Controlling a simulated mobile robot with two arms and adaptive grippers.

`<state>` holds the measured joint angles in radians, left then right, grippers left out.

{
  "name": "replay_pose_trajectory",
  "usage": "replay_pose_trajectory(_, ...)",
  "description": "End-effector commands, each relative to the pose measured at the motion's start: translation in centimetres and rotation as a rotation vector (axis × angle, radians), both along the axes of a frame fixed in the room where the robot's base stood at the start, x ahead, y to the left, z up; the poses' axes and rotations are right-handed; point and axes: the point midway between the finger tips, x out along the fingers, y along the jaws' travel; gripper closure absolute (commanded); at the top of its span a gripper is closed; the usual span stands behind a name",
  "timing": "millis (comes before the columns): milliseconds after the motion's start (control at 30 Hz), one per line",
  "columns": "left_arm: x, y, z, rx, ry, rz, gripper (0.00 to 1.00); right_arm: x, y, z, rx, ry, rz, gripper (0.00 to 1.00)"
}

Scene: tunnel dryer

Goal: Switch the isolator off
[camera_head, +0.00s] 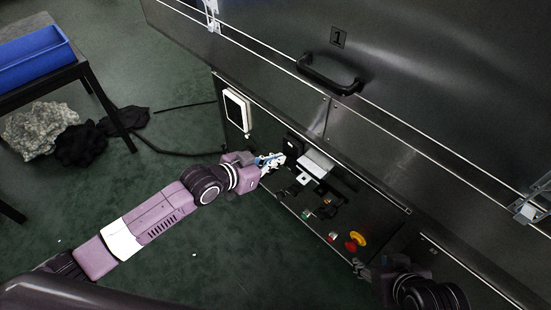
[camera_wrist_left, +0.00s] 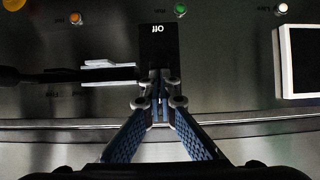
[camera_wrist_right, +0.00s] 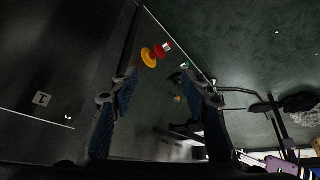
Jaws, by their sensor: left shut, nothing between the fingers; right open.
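The isolator appears as a black block marked "Off" (camera_wrist_left: 158,45) in the left wrist view, where the lettering is upside down. A dark bar (camera_wrist_left: 70,76) runs left from it; I cannot tell for sure that it is the handle. In the head view the isolator (camera_head: 293,144) is a small dark shape on the control panel. My left gripper (camera_head: 281,159) is shut and empty, its tips (camera_wrist_left: 160,98) at the block's lower end; contact is unclear. My right gripper (camera_head: 364,268) is open and empty near the panel's right end; its fingers (camera_wrist_right: 160,88) stand apart.
The panel carries a white-framed screen (camera_head: 237,109), a red-and-yellow emergency stop (camera_head: 356,239), a green button (camera_head: 306,215) and a red one (camera_head: 333,237). A door handle (camera_head: 328,75) is above. A table with a blue bin (camera_head: 35,60) stands left. Green floor is open below.

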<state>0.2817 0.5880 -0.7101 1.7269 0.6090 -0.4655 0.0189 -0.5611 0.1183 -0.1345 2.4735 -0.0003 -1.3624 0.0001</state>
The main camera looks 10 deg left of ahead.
Motion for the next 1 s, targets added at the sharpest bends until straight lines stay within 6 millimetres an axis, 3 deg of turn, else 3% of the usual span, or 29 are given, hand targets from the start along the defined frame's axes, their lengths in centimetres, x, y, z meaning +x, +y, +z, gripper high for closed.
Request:
replay_pose_trajectory(267, 0.0, 0.0, -0.8, -0.027, -0.033, 0.0, 1.0, 4.9, 1.7, 2.3, 0.048, -0.222, 0.019, 0.57)
replay_pose_trajectory(467, 0.0, 0.0, -1.1, -0.059, -0.074, 0.001, 1.0, 9.7, 3.5, 6.8, 0.109, -0.495, 0.038, 0.57)
replay_pose_trajectory(600, 0.0, 0.1, -1.2, -0.085, -0.107, 0.001, 1.0, 12.2, 4.8, 11.2, 0.161, -0.714, 0.053, 0.57)
replay_pose_trajectory(800, -0.1, 0.1, -1.2, -0.117, -0.151, 0.001, 1.0, 13.7, 6.0, 17.7, 0.231, -0.999, 0.068, 0.57)
replay_pose_trajectory(1000, -0.1, 0.2, -1.3, -0.139, -0.181, 0.001, 1.0, 13.5, 6.5, 22.3, 0.282, -1.2, 0.077, 0.57)
